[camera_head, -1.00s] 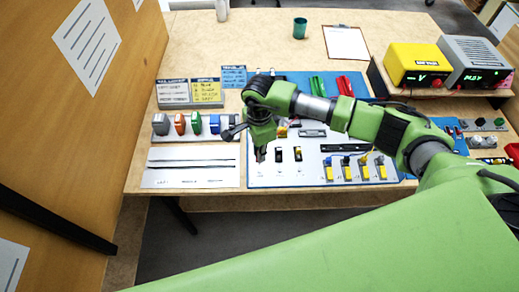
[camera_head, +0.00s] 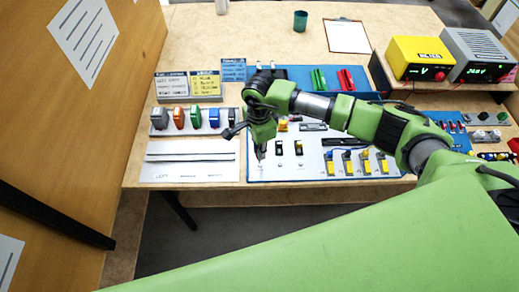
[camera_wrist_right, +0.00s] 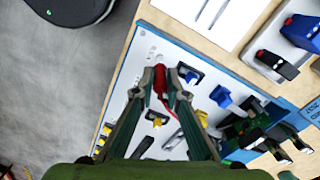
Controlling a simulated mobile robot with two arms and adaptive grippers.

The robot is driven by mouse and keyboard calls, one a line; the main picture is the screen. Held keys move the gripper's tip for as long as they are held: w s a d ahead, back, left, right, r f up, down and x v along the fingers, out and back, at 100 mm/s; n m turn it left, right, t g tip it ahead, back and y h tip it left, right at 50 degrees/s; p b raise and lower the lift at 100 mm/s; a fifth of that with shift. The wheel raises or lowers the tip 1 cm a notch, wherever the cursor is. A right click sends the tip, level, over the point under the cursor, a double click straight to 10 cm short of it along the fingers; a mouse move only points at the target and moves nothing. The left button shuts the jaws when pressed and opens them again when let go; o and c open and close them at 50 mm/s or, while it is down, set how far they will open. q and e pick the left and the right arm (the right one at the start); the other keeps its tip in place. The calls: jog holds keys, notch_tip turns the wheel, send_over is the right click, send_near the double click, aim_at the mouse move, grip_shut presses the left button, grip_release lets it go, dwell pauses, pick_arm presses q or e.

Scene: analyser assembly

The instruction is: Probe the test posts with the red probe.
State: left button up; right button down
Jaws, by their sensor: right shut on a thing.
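My right gripper (camera_head: 259,152) is over the left part of the white board (camera_head: 313,168). In the right wrist view, its fingers (camera_wrist_right: 160,86) are closed around the red probe (camera_wrist_right: 160,78), with a thin red lead trailing from it. The probe points toward the board's corner area, where small pale round marks or posts (camera_wrist_right: 153,53) show. Whether the tip touches one of them I cannot tell. In the head view the probe is mostly hidden by the gripper. My left gripper is not in view.
The board bears black switches (camera_head: 298,148) and several yellow-and-blue parts (camera_head: 365,162). A yellow meter (camera_head: 420,58) and a grey supply unit (camera_head: 480,55) stand on a shelf at right. Coloured parts (camera_head: 196,118) line the left. A teal cup (camera_head: 300,21) stands at the back.

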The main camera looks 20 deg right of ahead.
jog(key=shift+f+b, duration=0.6)
jog(key=shift+b, duration=0.1)
dwell(0.9)
jog(key=shift+r, duration=0.15)
jog(key=shift+r+p, duration=1.45)
jog(key=shift+r, duration=1.4)
